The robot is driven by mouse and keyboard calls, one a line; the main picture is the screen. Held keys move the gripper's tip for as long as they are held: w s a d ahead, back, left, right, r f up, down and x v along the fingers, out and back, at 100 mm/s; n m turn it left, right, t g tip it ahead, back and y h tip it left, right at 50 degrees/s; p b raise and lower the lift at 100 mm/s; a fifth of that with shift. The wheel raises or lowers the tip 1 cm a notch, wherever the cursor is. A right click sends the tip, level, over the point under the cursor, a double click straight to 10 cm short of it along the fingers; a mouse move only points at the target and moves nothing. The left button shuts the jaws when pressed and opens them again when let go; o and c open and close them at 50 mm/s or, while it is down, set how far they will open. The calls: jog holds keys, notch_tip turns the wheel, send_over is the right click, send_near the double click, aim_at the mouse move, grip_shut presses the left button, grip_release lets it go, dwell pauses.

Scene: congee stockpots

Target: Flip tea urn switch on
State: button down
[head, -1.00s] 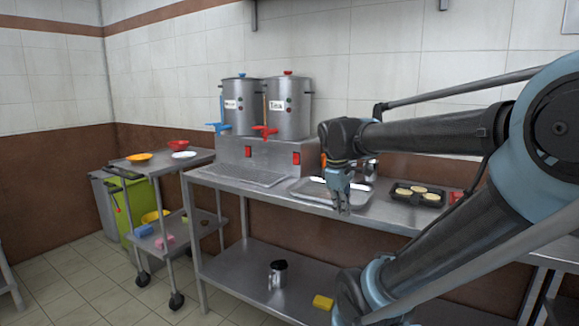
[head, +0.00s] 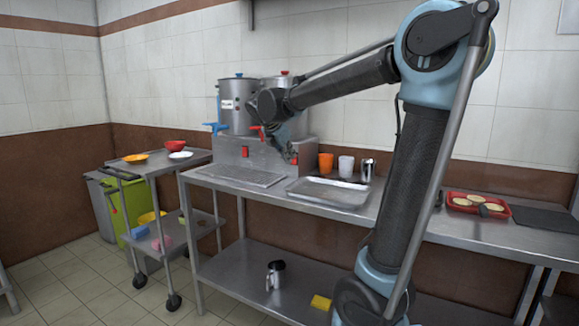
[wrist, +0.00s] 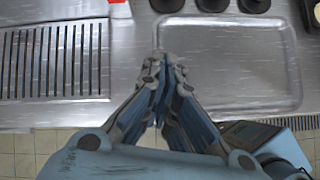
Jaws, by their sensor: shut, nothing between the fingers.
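The tea urn (head: 300,128) is a steel pot with a red lid knob, mostly hidden behind my arm. It stands beside a second steel urn (head: 236,108) with a blue tap on a steel base (head: 228,152). A red switch (head: 294,159) sits on the base's right front, partly covered by my gripper; another red switch (head: 245,151) is on the left. My gripper (head: 289,153) is shut and empty, pointing down close to the right switch; contact cannot be told. In the wrist view the shut fingertips (wrist: 165,60) hang over the counter, with a red patch (wrist: 118,2) at the top edge.
A metal tray (head: 328,194) lies right of the slotted drip grille (head: 232,174). Orange (head: 326,163) and white (head: 346,165) cups and a metal mug stand behind it. A red tray (head: 478,205) is farther right. A cart (head: 150,166) stands left.

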jog(key=w+a+r+n+t, duration=0.1)
jog(key=w+a+n, duration=0.2)
jog(key=a, duration=0.2)
jog(key=shift+w+a+r, duration=0.15)
jog(key=shift+w+a, duration=0.05)
jog(key=shift+a, duration=0.05)
jog(key=x, duration=0.9)
jog(key=shift+w+d, duration=0.15)
jog(key=w, duration=0.1)
jog(key=w+d+f, duration=0.1)
jog(key=shift+w+d, duration=0.3)
jog(key=shift+w, duration=0.05)
jog(key=shift+w+d+f, duration=0.1)
jog(key=shift+w+d, duration=0.25)
jog(key=shift+w, duration=0.15)
jog(key=shift+d, duration=0.15)
